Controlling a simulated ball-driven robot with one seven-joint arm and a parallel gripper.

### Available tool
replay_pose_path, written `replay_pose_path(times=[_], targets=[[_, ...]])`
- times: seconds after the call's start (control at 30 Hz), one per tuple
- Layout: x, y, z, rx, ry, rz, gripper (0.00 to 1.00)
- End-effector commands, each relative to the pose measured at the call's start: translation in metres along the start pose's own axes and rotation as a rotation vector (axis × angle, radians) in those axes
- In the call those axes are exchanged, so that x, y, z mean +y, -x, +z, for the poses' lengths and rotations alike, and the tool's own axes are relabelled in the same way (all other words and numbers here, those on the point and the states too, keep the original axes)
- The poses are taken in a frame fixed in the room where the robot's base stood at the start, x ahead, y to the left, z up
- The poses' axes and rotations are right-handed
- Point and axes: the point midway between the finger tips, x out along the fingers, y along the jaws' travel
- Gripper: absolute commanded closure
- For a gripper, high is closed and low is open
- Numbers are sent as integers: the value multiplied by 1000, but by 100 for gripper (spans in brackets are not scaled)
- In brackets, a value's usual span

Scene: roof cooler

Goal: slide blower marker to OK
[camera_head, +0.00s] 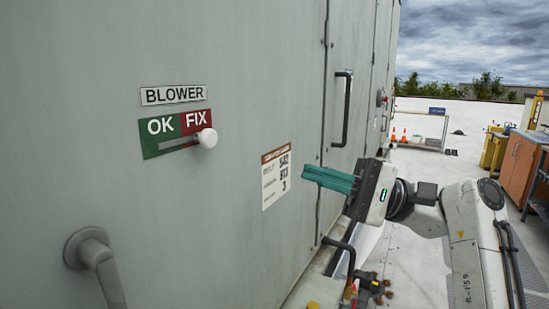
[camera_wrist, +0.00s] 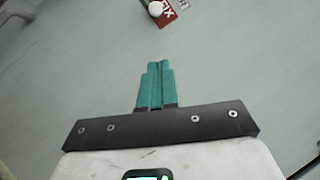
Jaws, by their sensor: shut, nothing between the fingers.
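The blower marker is a white round knob (camera_head: 207,138) at the right end of its slot, under the red FIX half of the plate. The green OK half (camera_head: 158,132) is to its left, with the BLOWER label (camera_head: 173,95) above. My gripper (camera_head: 305,173) has teal fingers that are shut and empty. It is to the right of the knob and lower in the head view, apart from it. In the wrist view, the knob (camera_wrist: 155,9) and part of the red plate (camera_wrist: 167,17) show at the top edge, beyond the shut fingertips (camera_wrist: 158,62).
A grey lever handle (camera_head: 95,262) sticks out of the panel at lower left. A dark door handle (camera_head: 343,108) is at upper right of my gripper. A paper notice (camera_head: 276,174) lies flat on the panel between knob and gripper. The panel around the plate is clear.

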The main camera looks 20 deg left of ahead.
Motion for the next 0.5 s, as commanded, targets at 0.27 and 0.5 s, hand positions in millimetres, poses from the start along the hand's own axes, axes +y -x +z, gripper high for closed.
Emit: replay_pose_path(times=[0.27, 0.5], targets=[[-1, -47, 1, -3, -1, 3, 100], [-1, -94, 1, -2, -1, 2, 100]])
